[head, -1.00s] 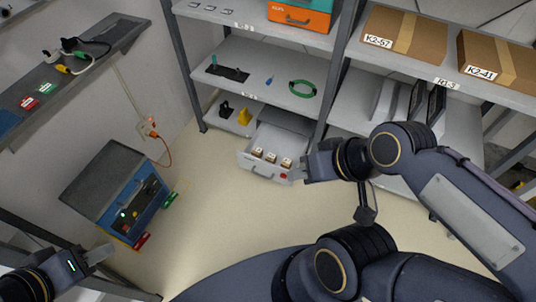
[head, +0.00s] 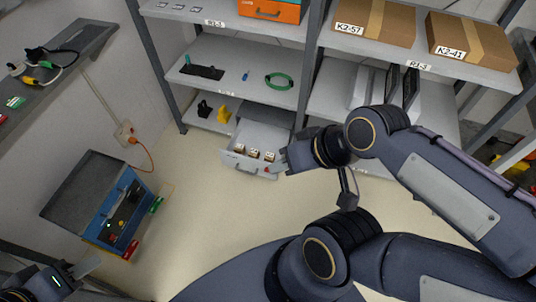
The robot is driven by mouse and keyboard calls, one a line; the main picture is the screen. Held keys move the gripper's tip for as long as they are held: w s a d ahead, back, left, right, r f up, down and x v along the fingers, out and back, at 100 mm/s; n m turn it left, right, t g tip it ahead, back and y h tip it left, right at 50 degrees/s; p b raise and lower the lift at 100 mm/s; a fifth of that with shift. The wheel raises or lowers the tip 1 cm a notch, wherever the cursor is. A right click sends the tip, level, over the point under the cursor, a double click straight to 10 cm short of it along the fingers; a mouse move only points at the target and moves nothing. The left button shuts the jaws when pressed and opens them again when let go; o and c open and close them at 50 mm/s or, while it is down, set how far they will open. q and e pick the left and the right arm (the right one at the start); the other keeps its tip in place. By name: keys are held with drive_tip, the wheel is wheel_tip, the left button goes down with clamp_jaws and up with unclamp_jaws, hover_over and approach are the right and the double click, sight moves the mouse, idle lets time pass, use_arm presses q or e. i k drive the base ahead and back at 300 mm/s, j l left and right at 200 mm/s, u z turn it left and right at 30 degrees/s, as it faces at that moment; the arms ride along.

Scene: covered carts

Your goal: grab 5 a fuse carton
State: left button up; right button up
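Small fuse cartons, white-topped with brown sides, sit in a row in an open white drawer (head: 232,163) low on the middle shelf unit. I see a left carton (head: 239,149), a middle carton (head: 253,153) and a right carton (head: 269,156). My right gripper (head: 281,163) is at the drawer's right front corner, beside the right carton; its fingers are small and partly hidden, so I cannot tell their opening. My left gripper (head: 90,267) is at the lower left, far from the drawer, with no object visible at its fingers; its opening is unclear.
A blue box with an open lid (head: 118,213) stands at the left. Shelves above the drawer hold a green cable ring (head: 279,81), an orange case (head: 270,9) and brown cardboard boxes (head: 375,22). The floor (head: 205,215) before the drawer is clear.

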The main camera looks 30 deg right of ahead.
sight(240, 149)
drive_tip(key=i+l, duration=0.15)
drive_tip(key=i, duration=0.3)
drive_tip(key=i+l, duration=0.1)
drive_tip(key=i, duration=0.4)
drive_tip(key=i+l, duration=0.15)
drive_tip(key=i, duration=0.3)
